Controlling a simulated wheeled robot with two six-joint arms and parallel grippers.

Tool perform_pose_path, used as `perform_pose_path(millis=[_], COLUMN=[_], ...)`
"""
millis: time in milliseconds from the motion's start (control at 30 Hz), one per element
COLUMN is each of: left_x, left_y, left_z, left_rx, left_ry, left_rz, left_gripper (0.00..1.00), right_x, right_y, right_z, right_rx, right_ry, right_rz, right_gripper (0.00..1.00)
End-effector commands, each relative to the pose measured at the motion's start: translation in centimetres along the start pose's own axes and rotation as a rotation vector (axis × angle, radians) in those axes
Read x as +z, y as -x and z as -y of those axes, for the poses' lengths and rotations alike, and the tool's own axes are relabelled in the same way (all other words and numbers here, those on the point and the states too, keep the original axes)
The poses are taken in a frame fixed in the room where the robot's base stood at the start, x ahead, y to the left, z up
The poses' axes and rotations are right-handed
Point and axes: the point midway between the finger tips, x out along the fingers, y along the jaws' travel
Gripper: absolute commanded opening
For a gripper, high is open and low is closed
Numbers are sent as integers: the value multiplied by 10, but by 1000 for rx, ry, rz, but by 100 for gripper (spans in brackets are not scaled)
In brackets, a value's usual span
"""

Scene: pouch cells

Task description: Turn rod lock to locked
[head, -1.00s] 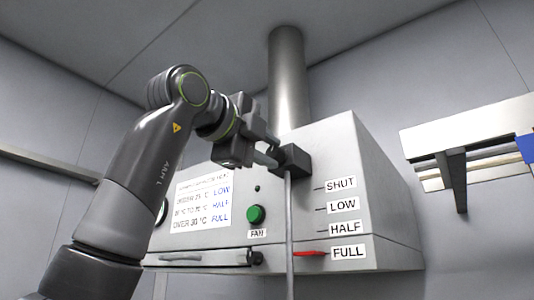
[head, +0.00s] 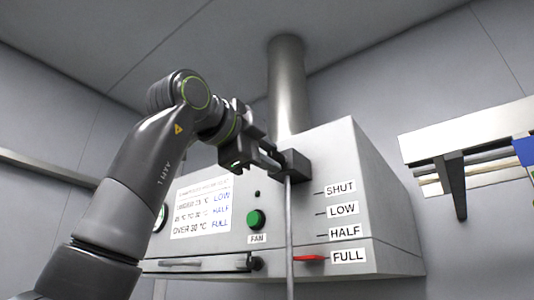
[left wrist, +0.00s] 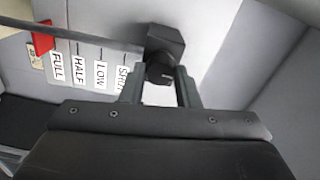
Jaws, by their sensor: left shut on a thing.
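The rod lock is a black block (head: 295,164) around the thin grey rod (head: 290,235), on the front of the pale hood. In the left wrist view the block (left wrist: 166,38) has a round dark knob (left wrist: 160,72) with a pale mark on its face. My left gripper (head: 272,158) is shut on this knob; in the left wrist view its two fingers stand on either side of it. The red pointer (head: 309,258) is beside the FULL label (head: 349,256). My right gripper is not in view.
The hood front (head: 300,200) carries SHUT, LOW, HALF and FULL labels, a green fan button (head: 256,219) and a printed notice (head: 202,208). A pipe (head: 288,85) rises from the hood's top. A wall shelf (head: 470,150) is at the right.

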Motion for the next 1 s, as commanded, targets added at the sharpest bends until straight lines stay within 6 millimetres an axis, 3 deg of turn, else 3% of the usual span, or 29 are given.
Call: perform_pose_path(millis=[100,133,267,667,767,1000], left_x=[0,0,0,0,1,1], left_y=[0,0,0,8,23,80], left_z=[0,0,0,-2,-3,-4], left_rx=[1,1,1,-1,-4,-5], left_ry=[2,1,1,-1,-2,-1], left_rz=[1,1,1,1,1,1], left_gripper=[6,33,50,51,51,51], right_x=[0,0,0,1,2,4], right_y=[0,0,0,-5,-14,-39], right_z=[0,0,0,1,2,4], right_rx=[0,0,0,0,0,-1], right_ry=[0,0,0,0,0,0], right_rz=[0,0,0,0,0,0], right_gripper=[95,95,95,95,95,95])
